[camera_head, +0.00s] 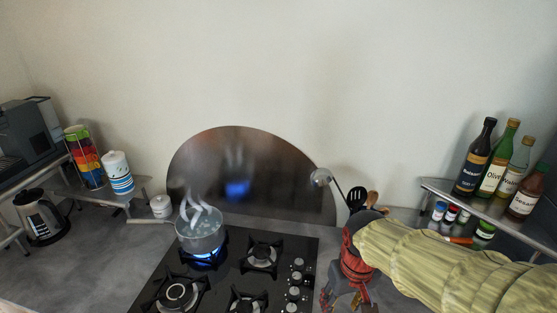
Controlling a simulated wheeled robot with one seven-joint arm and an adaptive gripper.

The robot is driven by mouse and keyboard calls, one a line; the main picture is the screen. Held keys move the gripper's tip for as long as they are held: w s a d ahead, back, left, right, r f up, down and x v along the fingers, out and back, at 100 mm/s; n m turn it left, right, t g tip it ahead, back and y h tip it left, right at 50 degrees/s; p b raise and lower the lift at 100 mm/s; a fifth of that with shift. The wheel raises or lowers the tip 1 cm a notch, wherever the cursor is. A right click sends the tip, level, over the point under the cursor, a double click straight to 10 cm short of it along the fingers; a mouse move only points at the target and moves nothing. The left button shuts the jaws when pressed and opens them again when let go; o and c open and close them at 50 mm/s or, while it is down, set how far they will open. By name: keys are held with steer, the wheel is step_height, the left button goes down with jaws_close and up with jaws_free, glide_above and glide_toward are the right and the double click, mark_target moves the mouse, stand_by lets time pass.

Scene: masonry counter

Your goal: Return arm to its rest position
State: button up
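My arm comes in from the right in a pale yellow-green ribbed sleeve. It ends in my red and grey gripper (347,301), which points down over the counter just right of the stove. The fingers look spread apart, with nothing seen between them; their lower ends are close to or past the bottom edge of the picture.
A glass pot (200,233) steams on a lit blue burner of the black gas hob (225,262). Utensils, including a ladle (321,178), stand behind my gripper. Bottles (475,160) stand on the right shelf (452,190). A kettle (42,218) stands left. Counter (95,258) left of the hob is clear.

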steer(key=s+d+r+m+t+b, duration=0.2)
steer(key=s+r, duration=0.4)
steer(key=s, duration=0.4)
steer(key=shift+d+t+b, duration=0.85)
steer(key=shift+d+t, duration=0.3)
steer(key=shift+t, duration=0.05)
